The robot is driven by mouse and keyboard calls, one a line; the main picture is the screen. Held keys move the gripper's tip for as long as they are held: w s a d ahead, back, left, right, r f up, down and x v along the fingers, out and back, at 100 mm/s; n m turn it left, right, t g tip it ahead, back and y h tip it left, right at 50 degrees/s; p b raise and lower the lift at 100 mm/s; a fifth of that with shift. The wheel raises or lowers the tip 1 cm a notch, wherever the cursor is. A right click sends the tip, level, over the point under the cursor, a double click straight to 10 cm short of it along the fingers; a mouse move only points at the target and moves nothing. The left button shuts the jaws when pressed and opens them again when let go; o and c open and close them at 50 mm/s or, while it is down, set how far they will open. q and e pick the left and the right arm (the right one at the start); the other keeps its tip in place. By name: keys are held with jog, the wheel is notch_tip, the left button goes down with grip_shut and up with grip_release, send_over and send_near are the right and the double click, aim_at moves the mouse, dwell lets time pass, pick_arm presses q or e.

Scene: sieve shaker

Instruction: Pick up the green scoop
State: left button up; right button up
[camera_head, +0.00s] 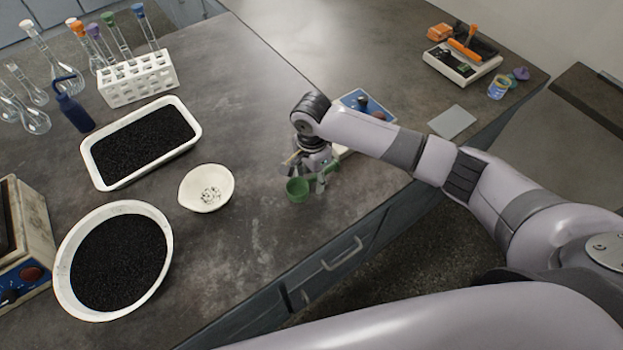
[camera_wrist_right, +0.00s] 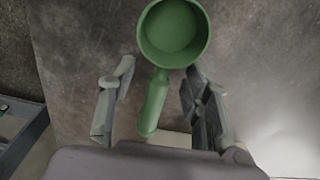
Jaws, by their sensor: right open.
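The green scoop (camera_head: 298,190) lies on the dark bench top near its front edge, partly hidden by my right gripper in the head view. In the right wrist view the scoop (camera_wrist_right: 174,34) shows its round cup at the top, with its handle pointing down between my fingers. My right gripper (camera_head: 310,178) is over the scoop, fingers down. In the right wrist view the gripper (camera_wrist_right: 157,88) is open, with one finger on each side of the handle and visible gaps. My left gripper is not in view.
A white bowl (camera_head: 207,188), a round pan of black grains (camera_head: 66,289) and a rectangular tray of black grains (camera_head: 93,171) stand to the left. A blue-fronted device (camera_head: 362,103) is behind my right wrist. The bench edge and drawers are close in front.

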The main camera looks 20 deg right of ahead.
jog(key=shift+f, duration=0.15)
grip_shut()
dwell(0.5)
